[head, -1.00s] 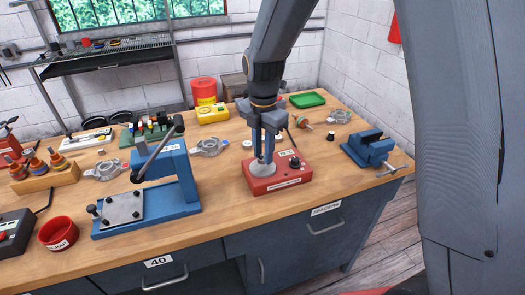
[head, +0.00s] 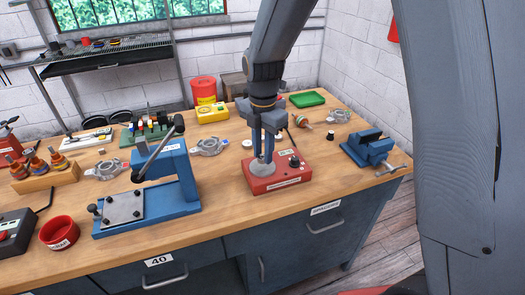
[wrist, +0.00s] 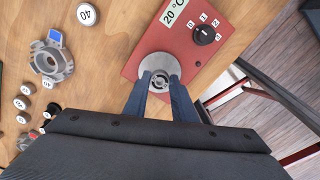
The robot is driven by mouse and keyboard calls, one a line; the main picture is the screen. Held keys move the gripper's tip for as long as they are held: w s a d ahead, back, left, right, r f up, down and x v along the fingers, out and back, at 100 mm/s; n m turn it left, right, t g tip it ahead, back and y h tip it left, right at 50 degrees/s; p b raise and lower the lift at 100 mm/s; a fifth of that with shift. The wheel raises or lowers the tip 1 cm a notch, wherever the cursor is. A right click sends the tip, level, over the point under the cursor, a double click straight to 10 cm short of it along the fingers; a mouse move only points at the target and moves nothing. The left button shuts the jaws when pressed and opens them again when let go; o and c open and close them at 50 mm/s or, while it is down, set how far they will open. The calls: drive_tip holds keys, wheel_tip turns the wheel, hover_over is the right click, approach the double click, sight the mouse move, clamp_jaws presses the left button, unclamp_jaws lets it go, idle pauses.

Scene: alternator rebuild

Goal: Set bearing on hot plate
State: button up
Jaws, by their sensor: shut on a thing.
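The hot plate is a red box (head: 288,182) with a round grey plate (head: 258,171) and a black knob on its top; it also shows in the wrist view (wrist: 178,32), with a "20 °C" display. My gripper (head: 264,158) points straight down over the round plate.
A blue press (head: 178,180) stands left of the hot plate, and a blue vise (head: 368,148) stands to its right near the bench edge. A grey alternator housing (head: 209,147) and white round pieces (wrist: 87,14) lie nearby. Bare wood lies in front of the hot plate.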

drive_tip(key=shift+f, duration=0.15)
drive_tip(key=shift+f, duration=0.35)
drive_tip(key=shift+f, duration=0.55)
idle(1.1)
drive_tip(key=o, duration=1.1)
drive_tip(key=shift+r+p, duration=2.65)
drive_tip(key=shift+r, duration=1.35)
